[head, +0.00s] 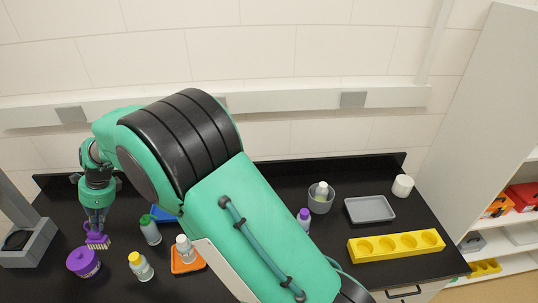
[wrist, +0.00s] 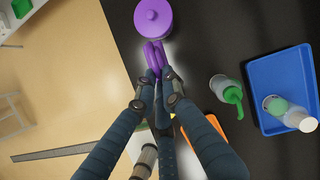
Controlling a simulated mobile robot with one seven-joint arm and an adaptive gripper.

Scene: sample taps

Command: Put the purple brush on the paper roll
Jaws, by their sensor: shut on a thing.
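My gripper (head: 96,220) is at the left of the black bench in the head view, pointing down. It is shut on the purple brush (head: 97,240), whose pale bristles show low, just behind the purple pot. In the wrist view the purple brush (wrist: 153,58) shows between the fingertips of my gripper (wrist: 158,84), partly hidden by them. The paper roll (head: 402,186) appears to be the white cylinder at the back right of the bench, far from my gripper. It is not in the wrist view.
A purple lidded pot (head: 83,263) stands close to the brush. Several capped bottles, an orange tray (head: 199,263) and a blue tray (wrist: 252,74) are nearby. A yellow rack (head: 397,246), grey tray (head: 369,209) and grey bowl (head: 320,201) are at right. My arm hides the bench's middle.

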